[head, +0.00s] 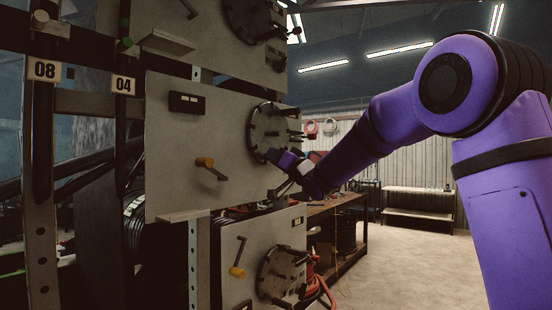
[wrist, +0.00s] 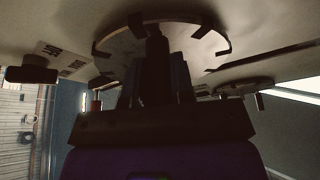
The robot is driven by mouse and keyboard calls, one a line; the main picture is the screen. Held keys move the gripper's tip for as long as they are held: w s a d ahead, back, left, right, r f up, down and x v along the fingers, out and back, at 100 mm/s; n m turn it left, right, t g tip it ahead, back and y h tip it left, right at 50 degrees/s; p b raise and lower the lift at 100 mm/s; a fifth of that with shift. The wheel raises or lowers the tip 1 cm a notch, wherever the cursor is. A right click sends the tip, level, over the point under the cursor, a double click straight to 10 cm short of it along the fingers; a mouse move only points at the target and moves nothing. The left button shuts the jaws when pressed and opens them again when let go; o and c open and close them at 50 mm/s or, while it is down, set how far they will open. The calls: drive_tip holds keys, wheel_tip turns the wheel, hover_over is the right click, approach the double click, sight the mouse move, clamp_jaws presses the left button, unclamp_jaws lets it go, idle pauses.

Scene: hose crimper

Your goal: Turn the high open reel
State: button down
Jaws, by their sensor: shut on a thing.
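A round dark reel (head: 266,128) with several pegs around its rim is on the face of the middle grey panel (head: 225,145). My gripper (head: 272,156) is at this reel's lower edge, with my purple arm reaching in from the right. In the wrist view the reel (wrist: 118,36) is a pale disc with dark clips on its rim, and my gripper (wrist: 157,75) is shut on a dark upright peg (wrist: 156,45) of it. The fingers hide much of the peg. Another reel (head: 246,18) is on the panel above, and one (head: 281,275) is on the panel below.
A small ledge (head: 183,216) is under the panel. Posts labelled 08 (head: 44,71) and 04 (head: 123,85) stand at left. A workbench (head: 338,235) is behind; the floor at right is open.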

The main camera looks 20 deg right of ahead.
drive_tip(key=shift+d, duration=0.1)
drive_tip(key=w+d+n+g+y, duration=0.5)
drive_tip(key=d+n+g+y, duration=0.1)
drive_tip(key=n, duration=1.4)
drive_tip(key=shift+w+d+r+g+y, duration=0.4)
drive_tip(key=shift+d+y, duration=0.2)
drive_tip(key=shift+d, duration=0.25)
drive_tip(key=shift+s+r, duration=0.1)
drive_tip(key=shift+r, duration=0.1)
drive_tip(key=c, duration=1)
unclamp_jaws()
drive_tip(key=shift+f, duration=0.1)
drive_tip(key=v, duration=1)
drive_tip(key=shift+s+d, duration=0.2)
drive_tip(key=shift+d, duration=0.15)
